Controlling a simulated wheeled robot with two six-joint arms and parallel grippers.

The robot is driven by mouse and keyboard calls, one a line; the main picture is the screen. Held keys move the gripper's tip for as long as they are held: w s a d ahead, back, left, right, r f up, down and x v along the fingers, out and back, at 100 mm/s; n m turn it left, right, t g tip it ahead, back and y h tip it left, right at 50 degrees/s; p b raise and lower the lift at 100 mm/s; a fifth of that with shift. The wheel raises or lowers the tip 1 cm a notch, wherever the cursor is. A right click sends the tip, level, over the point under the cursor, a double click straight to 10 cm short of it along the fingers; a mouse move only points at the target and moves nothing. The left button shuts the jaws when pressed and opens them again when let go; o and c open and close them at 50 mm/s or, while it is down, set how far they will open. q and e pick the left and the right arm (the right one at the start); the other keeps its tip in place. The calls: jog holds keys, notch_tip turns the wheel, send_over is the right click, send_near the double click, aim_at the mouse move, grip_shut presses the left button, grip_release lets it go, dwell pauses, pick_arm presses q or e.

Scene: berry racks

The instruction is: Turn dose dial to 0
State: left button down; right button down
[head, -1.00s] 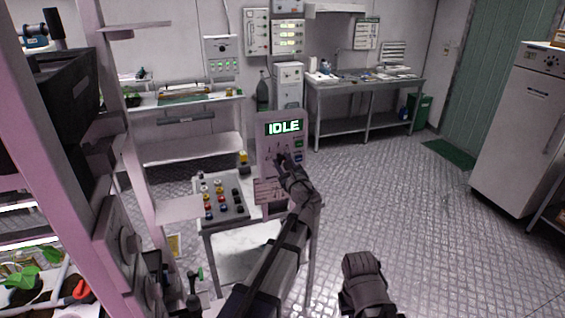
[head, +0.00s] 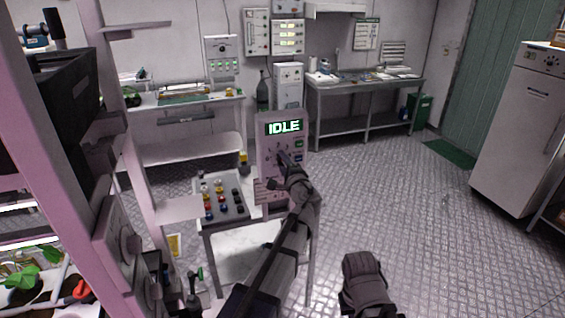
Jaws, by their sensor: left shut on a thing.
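The dose panel (head: 265,133) is a pale pinkish upright box on a small metal table. My left gripper (head: 283,157) is at the dial area in the middle of the panel face and is shut on the dial there. The gripper hides the dial, so its setting cannot be read. Small marks show around the gripper, and small buttons sit on the panel's right side. My right arm (head: 367,285) shows only in part at the bottom; its gripper fingers are not visible.
A sloped button box (head: 228,208) with several coloured knobs stands left of the panel on the same table (head: 245,262). A pink rack post (head: 125,120) rises at the left. The floor (head: 400,190) to the right is clear.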

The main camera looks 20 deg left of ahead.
pick_arm(q)
jog(key=n, duration=1.3)
jog(key=shift+s+f+n, duration=0.1)
jog(key=shift+n, duration=0.3)
dwell(0.3)
jog(key=c, duration=0.5)
grip_release()
jog(key=shift+v, duration=3.9)
